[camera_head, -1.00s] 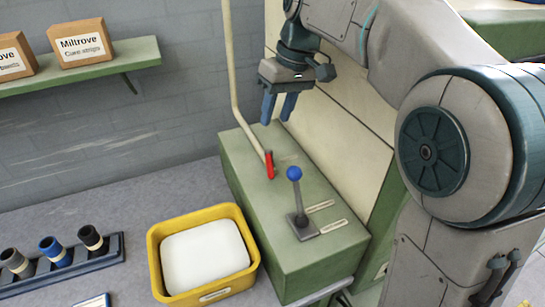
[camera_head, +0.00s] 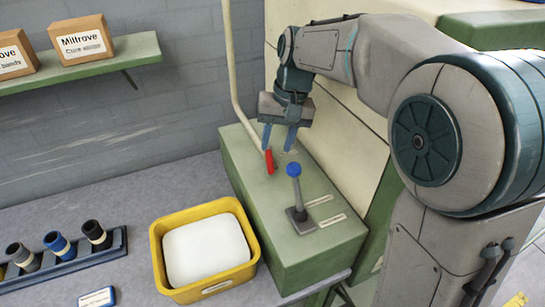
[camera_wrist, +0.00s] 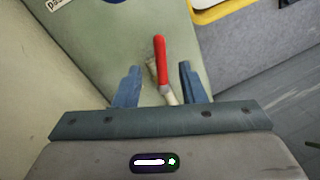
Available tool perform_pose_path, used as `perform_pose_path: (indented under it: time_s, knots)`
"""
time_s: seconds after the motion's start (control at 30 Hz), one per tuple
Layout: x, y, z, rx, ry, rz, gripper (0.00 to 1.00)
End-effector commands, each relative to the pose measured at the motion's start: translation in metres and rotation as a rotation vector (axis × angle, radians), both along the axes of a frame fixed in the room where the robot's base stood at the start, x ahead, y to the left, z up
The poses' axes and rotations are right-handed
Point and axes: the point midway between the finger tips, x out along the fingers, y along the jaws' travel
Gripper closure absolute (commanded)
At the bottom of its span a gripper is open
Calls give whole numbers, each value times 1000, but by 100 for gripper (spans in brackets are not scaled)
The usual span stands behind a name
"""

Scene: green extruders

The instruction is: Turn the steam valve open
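The steam valve has a red lever handle (camera_head: 269,161) at the foot of a cream pipe (camera_head: 232,70), on top of the green machine housing (camera_head: 240,183). My gripper (camera_head: 278,149) is open just above and behind the handle. In the wrist view the red handle (camera_wrist: 160,50) lies ahead of my gripper (camera_wrist: 158,75), and its pale pipe end lies between the two blue fingers. The fingers stand apart, with clear space on both sides of the valve. I cannot tell the exact height of the fingertips over it.
A blue-knobbed lever (camera_head: 295,186) stands on the housing in front of the valve. A yellow bin (camera_head: 161,276) with white content is on the left. A rack (camera_head: 75,262) of dark cups and a shelf (camera_head: 104,63) with boxes are further left.

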Motion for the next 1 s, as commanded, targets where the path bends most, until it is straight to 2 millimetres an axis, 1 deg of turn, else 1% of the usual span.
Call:
perform_pose_path:
  time_s: [0.03, 0.1, 0.3, 0.43, 0.7, 0.73, 0.83, 0.87, 1.0]
  knots:
    - [-1, 2, -11, -2, 5, 1, 63]
    - [-1, 5, -24, -2, 5, 2, 63]
    - [-2, 10, -48, -1, 1, 2, 63]
    - [-2, 11, -55, 0, 0, 2, 63]
    - [-1, 11, -56, 0, -1, 1, 63]
    - [-1, 11, -56, 0, -1, 1, 69]
    - [-1, 11, -56, 0, -1, 1, 96]
    - [-1, 11, -56, 0, 0, 1, 100]
    - [-1, 11, -56, 0, 0, 2, 100]
